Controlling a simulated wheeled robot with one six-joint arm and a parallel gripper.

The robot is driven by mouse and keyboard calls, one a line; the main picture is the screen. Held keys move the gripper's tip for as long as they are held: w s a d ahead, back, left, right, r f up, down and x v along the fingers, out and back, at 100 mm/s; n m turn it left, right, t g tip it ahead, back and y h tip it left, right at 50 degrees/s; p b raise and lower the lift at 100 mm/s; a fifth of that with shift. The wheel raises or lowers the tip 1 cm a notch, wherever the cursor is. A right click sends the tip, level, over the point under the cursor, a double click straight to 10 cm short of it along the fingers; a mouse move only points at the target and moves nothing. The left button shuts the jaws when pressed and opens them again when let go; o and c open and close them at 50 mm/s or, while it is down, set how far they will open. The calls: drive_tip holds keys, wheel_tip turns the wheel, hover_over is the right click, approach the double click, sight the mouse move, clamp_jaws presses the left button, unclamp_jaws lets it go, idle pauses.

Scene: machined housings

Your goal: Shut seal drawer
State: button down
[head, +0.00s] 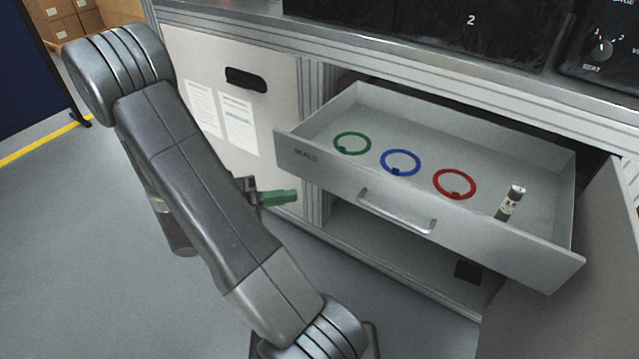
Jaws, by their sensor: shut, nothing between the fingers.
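The seal drawer (330,172), a light grey drawer with SEALS lettered on its front, stands pulled out from the workbench. It holds a green ring (352,134), a blue ring (387,165) and a red ring (439,187) in a row, and a small dark-and-white cylinder (511,204) at the right. A bar handle (400,214) is on its front face. My gripper (282,197) shows only in part beyond my arm, its green fingers shut and empty. In the picture it is left of the handle and below the drawer's left front corner, apart from the handle.
A light cabinet door (213,72) with a black pull and two paper sheets is left of the drawer. An open door (563,290) stands at the right, close to the drawer. Below is an open shelf space (380,245). Floor in front is clear.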

drive_tip(key=b, duration=0.1)
approach(340, 180)
drive_tip(key=s+d, duration=0.2)
drive_tip(key=d, duration=0.2)
drive_tip(key=shift+w+d+f+b, duration=0.1)
drive_tip(key=shift+w+d, duration=0.2)
drive_tip(key=shift+w, duration=0.2)
drive_tip(key=shift+w+d+r+b, duration=0.15)
drive_tip(key=shift+w+d, duration=0.1)
drive_tip(key=shift+w, duration=0.25)
drive_tip(key=shift+w+d+f+b, duration=0.15)
drive_tip(key=shift+w+d, duration=0.15)
drive_tip(key=shift+w, duration=0.2)
